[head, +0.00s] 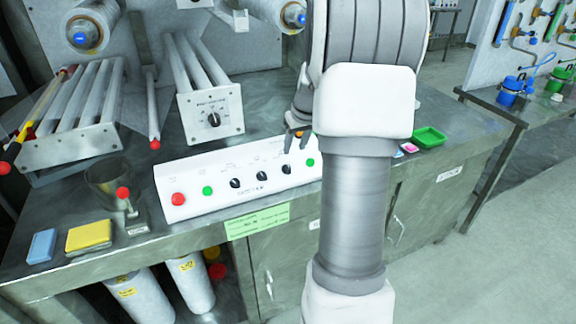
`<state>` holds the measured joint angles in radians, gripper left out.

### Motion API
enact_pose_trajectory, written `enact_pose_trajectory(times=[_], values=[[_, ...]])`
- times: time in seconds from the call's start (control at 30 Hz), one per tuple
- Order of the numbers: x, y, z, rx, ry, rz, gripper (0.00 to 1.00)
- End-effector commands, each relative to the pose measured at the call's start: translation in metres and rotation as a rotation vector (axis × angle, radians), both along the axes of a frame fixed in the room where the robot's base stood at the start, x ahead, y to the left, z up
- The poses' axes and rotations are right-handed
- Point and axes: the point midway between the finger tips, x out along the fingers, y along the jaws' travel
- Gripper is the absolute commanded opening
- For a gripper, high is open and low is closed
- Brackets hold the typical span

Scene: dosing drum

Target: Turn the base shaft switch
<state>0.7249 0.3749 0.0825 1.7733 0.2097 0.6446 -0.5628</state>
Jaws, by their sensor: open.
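A white control panel (240,183) lies on the metal bench with a red button, green buttons and three black rotary knobs. The rightmost knob (286,169) is closest to my gripper. Behind it, a box with a larger black rotary switch (213,119) and scale marks faces forward under the rollers. Its print is too small to read, so I cannot tell which is the base shaft switch. My gripper (298,143) points down over the right part of the panel, open and apparently empty. My arm hides the panel's right end.
A grey cup (108,181) and a small red-topped lever (132,205) stand left of the panel. A blue block (41,246) and a yellow sponge (89,236) lie front left. A green tray (429,137) sits at the right. Rollers (90,95) stand behind.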

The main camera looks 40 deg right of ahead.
Motion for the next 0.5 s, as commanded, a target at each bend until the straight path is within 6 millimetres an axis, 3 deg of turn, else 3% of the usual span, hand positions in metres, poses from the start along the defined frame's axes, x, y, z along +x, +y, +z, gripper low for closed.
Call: enact_pose_trajectory(times=[0.2, 0.5], values=[[0.019, -0.003, -0.048, 0.002, 0.003, 0.002, 0.44], [0.036, -0.008, -0.09, 0.001, 0.001, 0.0, 0.44]])
